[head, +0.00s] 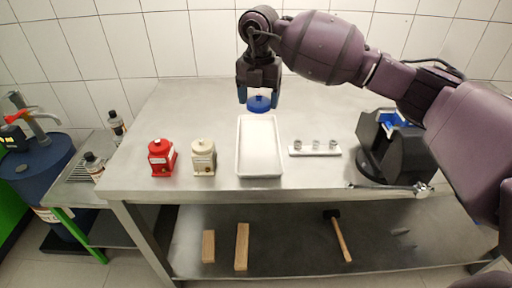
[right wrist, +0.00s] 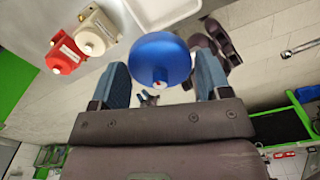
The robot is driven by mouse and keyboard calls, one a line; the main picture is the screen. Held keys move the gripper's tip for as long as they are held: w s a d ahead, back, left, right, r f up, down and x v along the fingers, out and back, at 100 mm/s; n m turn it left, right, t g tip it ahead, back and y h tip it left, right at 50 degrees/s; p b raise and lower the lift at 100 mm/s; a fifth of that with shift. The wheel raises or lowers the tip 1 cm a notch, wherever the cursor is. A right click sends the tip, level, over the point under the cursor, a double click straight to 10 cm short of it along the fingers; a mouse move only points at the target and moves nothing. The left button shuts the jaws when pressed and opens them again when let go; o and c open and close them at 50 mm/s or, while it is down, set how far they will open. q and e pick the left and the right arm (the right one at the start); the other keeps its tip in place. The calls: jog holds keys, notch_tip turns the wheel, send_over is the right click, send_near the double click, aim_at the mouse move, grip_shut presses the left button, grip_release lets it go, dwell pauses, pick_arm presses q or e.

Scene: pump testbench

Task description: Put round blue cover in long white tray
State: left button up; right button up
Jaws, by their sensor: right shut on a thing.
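The round blue cover (head: 259,104) is held between the fingertips of my right gripper (head: 259,94). The gripper hangs fingers-down over the far end of the long white tray (head: 260,150), and the cover appears just behind and above the tray's far rim. In the right wrist view the cover (right wrist: 160,58) shows as a blue disc between the two blue-grey fingers (right wrist: 163,82), with a small red and white spot at its lower edge. A corner of the tray (right wrist: 160,10) shows at the top there. The tray is empty. My left gripper is not in view.
A red canister (head: 161,158) and a cream canister (head: 203,158) stand left of the tray. A white holder (head: 315,151) with small metal parts lies to its right. A black device (head: 392,150) stands farther right. The tabletop's back left is clear.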

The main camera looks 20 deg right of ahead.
jog(key=shift+m, duration=0.3)
jog(key=shift+d+f, duration=0.1)
send_over(259, 165)
notch_tip(259, 165, down, 14)
jog(key=shift+r, duration=0.2)
jog(key=shift+f+b, duration=0.5)
jog(key=shift+f, duration=2.6)
jog(key=shift+f, duration=0.15)
jog(key=o, duration=0.9)
jog(key=shift+o, duration=0.4)
